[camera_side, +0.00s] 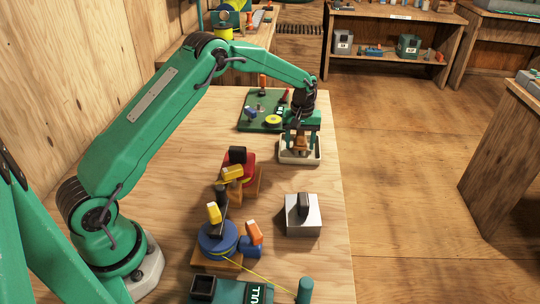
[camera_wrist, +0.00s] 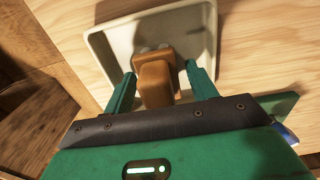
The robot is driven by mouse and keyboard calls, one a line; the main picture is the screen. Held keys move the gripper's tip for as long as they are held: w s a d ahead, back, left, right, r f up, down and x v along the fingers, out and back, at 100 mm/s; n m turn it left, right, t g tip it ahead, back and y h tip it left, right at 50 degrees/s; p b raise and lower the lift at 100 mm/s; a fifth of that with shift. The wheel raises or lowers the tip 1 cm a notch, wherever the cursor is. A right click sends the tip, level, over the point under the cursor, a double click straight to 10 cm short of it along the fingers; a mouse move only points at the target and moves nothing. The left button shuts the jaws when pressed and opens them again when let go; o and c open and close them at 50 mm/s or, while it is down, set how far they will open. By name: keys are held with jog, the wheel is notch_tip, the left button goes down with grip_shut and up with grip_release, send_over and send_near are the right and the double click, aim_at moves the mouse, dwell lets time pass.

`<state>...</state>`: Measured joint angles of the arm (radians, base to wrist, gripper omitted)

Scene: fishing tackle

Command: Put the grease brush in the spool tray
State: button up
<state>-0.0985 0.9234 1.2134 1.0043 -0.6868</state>
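The grease brush appears to be the brown, wooden-looking piece (camera_side: 301,142) at my gripper; it also shows in the wrist view (camera_wrist: 156,82), with small grey bits at its far end. It stands over or in the white, shallow, rimmed tray, which I take for the spool tray (camera_side: 299,161); the tray's rim shows in the wrist view (camera_wrist: 98,45). My gripper (camera_side: 300,147) points down over the tray, its fingers (camera_wrist: 160,70) on either side of the brown piece. A gap shows at the right finger; the left finger is close to it. The brush's underside is hidden.
A grey block with a black handle (camera_side: 303,213) stands in front of the tray. A red holder (camera_side: 238,167) and a blue reel (camera_side: 217,240) stand to the left. A green board (camera_side: 257,121) lies behind. Bare wood (camera_side: 328,190) shows along the table's right edge.

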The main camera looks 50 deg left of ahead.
jog(key=shift+r, duration=0.15)
notch_tip(320, 180, up, 12)
jog(key=shift+f, duration=0.1)
dwell(0.8)
dwell(0.5)
